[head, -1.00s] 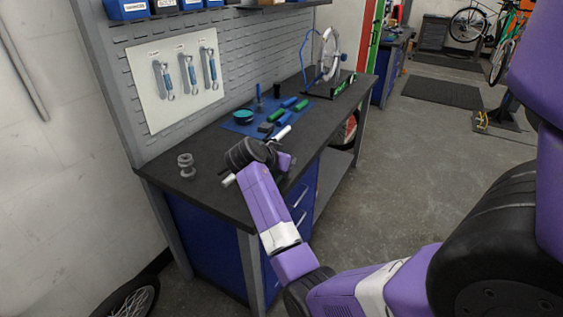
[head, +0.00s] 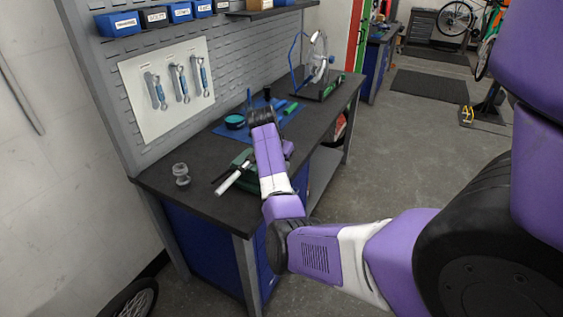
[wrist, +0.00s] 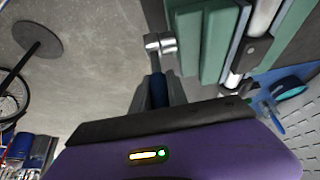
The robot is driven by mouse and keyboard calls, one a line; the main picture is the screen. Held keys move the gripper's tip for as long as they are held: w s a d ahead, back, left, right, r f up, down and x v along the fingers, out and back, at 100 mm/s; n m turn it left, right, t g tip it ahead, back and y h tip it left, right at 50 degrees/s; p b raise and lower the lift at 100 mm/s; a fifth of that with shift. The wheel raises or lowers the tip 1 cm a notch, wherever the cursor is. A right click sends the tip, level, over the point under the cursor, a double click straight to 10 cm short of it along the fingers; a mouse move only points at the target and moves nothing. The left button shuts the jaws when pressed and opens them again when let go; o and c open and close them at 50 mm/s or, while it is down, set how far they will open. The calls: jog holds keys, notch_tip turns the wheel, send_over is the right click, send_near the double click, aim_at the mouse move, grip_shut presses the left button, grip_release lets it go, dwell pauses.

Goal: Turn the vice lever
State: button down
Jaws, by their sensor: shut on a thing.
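The green vice (head: 240,162) sits on the bench top, partly hidden by my arm in the head view. A pale bar (head: 232,180) slants out of it to the lower left. In the wrist view its green body (wrist: 218,45) fills the upper right, with a metal knob (wrist: 161,44) at its left side. My gripper (wrist: 157,85) is shut on the vice lever (wrist: 158,90), whose dark blue grip shows between the fingers, just below the knob. In the head view my arm hides the fingers and the lever.
A grey spool-like part (head: 181,174) stands left of the vice. A blue mat (head: 228,131) with a teal round item (head: 235,121) and tools lies behind. A wheel stand (head: 319,75) is at the bench's far end. Wrenches hang on a white board (head: 172,95).

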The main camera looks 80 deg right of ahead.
jog(key=shift+d, duration=0.2)
jog(key=c, duration=1.3)
grip_release()
jog(key=shift+d, duration=0.1)
jog(key=shift+a+f, duration=0.1)
jog(key=shift+a, duration=0.1)
